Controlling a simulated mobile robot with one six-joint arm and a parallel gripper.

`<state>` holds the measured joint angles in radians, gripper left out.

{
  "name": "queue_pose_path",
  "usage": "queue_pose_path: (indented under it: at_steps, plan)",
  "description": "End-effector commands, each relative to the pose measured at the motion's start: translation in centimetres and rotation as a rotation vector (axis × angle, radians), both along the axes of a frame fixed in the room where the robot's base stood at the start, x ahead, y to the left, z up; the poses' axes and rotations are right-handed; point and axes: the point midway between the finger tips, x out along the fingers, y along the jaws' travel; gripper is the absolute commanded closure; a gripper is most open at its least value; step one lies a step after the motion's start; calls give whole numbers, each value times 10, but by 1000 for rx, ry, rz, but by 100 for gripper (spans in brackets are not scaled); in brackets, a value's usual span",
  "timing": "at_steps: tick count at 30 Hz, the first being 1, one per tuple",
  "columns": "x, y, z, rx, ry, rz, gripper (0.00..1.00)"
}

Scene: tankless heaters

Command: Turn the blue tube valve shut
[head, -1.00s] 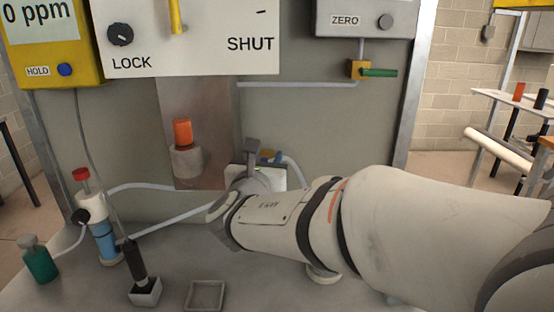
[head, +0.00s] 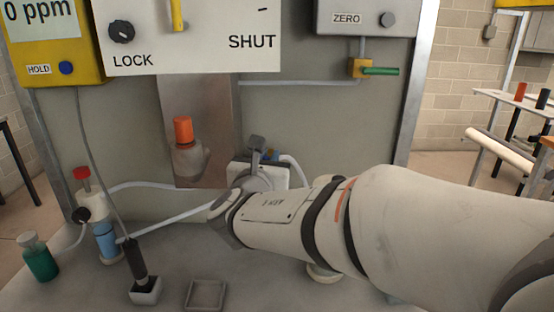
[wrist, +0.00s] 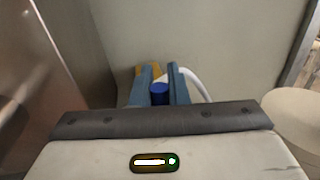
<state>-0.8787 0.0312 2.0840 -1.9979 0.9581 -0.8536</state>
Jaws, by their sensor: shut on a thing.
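My gripper (wrist: 159,72) has its two blue fingers on either side of a dark blue knob, the blue tube valve (wrist: 159,94), and is shut on it. A bit of yellow shows behind the left finger, and a white tube (wrist: 196,82) curves away to the right. In the head view my gripper (head: 268,156) is by the panel, right of the metal column. My wrist hides most of the valve there, so how far it is turned cannot be told.
An orange-capped knob (head: 183,130) stands on the metal column to the left. A green-handled valve (head: 380,71) is higher right. On the bench are a green bottle (head: 39,262), a red-topped blue cylinder (head: 104,238), a black-handled tool (head: 138,262) and an empty square tray (head: 205,294).

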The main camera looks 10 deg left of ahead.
Motion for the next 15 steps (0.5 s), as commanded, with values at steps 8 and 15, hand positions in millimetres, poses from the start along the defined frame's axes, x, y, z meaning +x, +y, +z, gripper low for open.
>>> queue_pose_path:
  at_steps: [8, 15]
  plan:
    - [2, -8, -6, 168, 37, 1, 100]
    - [4, -19, -12, 385, 89, 2, 100]
